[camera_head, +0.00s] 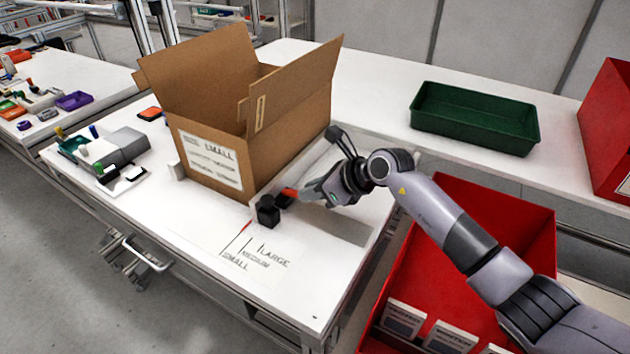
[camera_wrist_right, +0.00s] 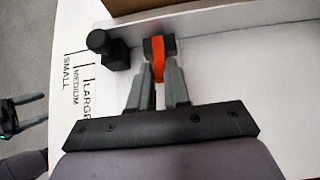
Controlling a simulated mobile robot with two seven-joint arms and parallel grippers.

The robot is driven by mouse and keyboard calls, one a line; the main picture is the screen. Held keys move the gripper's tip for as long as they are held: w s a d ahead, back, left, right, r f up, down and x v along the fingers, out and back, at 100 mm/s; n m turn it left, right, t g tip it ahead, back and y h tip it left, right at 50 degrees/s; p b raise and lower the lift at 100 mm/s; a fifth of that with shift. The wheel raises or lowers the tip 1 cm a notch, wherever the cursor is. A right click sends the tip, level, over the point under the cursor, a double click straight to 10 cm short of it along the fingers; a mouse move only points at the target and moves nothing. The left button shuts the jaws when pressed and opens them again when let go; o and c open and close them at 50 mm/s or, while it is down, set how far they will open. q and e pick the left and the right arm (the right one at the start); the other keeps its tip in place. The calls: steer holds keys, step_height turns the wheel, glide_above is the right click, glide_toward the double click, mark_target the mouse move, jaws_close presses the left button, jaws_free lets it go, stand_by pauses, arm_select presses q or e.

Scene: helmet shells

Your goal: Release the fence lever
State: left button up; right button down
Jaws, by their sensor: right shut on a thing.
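The orange fence lever (camera_wrist_right: 158,58) sits on a black clamp block (camera_wrist_right: 159,45) at the pale fence (camera_wrist_right: 230,41). In the right wrist view the fingers of my right gripper (camera_wrist_right: 158,80) are shut on the lever. In the head view the right gripper (camera_head: 302,192) comes in from the right and its fingertips partly hide the orange lever (camera_head: 289,193). A black knob (camera_head: 268,211) stands just left of the lever. At the left edge of the right wrist view a dark two-fingered gripper (camera_wrist_right: 22,113), likely my left one, shows with its fingers apart.
An open cardboard box (camera_head: 285,120) marked SMALL stands against the fence. SMALL, MEDIUM and LARGE marks (camera_head: 250,252) are on the white table (camera_head: 330,262). A red bin (camera_head: 520,222) is below my right arm. A green tray (camera_head: 475,118) stands behind.

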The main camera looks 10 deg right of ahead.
steer(key=shift+w+a+r+g+h+p, duration=0.2)
steer(key=shift+r+g+h+p, duration=0.25)
steer(key=shift+r, duration=0.2)
steer(key=shift+w+a+r+g+h, duration=0.2)
steer(key=shift+g+h, duration=0.15)
steer(key=shift+h, duration=0.2)
steer(key=shift+w+a+r+g+h, duration=0.1)
steer(key=shift+a+r+g+h, duration=0.15)
steer(key=shift+h, duration=0.25)
steer(key=c, duration=1.1)
jaws_free()
steer(key=shift+v, duration=3.55)
